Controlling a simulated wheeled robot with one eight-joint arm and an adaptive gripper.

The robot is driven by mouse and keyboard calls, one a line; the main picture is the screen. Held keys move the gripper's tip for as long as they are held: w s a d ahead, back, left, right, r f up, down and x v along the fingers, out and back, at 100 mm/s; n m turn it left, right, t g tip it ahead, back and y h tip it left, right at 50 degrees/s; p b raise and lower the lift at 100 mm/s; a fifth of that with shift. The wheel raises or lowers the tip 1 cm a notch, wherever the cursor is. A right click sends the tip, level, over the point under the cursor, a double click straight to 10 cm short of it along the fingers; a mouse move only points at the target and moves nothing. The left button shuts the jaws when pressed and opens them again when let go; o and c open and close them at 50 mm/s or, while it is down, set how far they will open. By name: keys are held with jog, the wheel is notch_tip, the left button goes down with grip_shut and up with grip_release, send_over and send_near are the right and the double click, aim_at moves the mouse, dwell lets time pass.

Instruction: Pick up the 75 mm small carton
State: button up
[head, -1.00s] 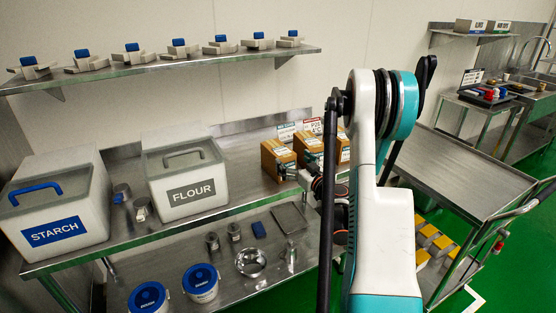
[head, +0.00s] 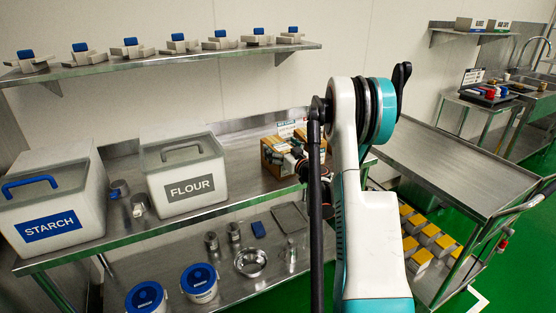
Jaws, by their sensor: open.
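Brown cartons (head: 274,158) with white labels stand together on the steel table, right of the flour bin. Which one is the 75 mm small carton cannot be read at this size. My gripper (head: 299,166) is at the front right of the cartons, small and dark, and appears open. Its fingertips overlap the cartons in the picture, so contact cannot be judged. My arm hides the right part of the carton group.
The flour bin (head: 186,182) and starch bin (head: 50,208) stand left on the table (head: 240,205). A shelf (head: 170,62) with several blue-topped parts hangs above. A steel cart (head: 440,165) stands right, with yellow-topped boxes (head: 419,260) below.

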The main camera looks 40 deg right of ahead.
jog(key=c, duration=1.7)
jog(key=shift+r, duration=0.1)
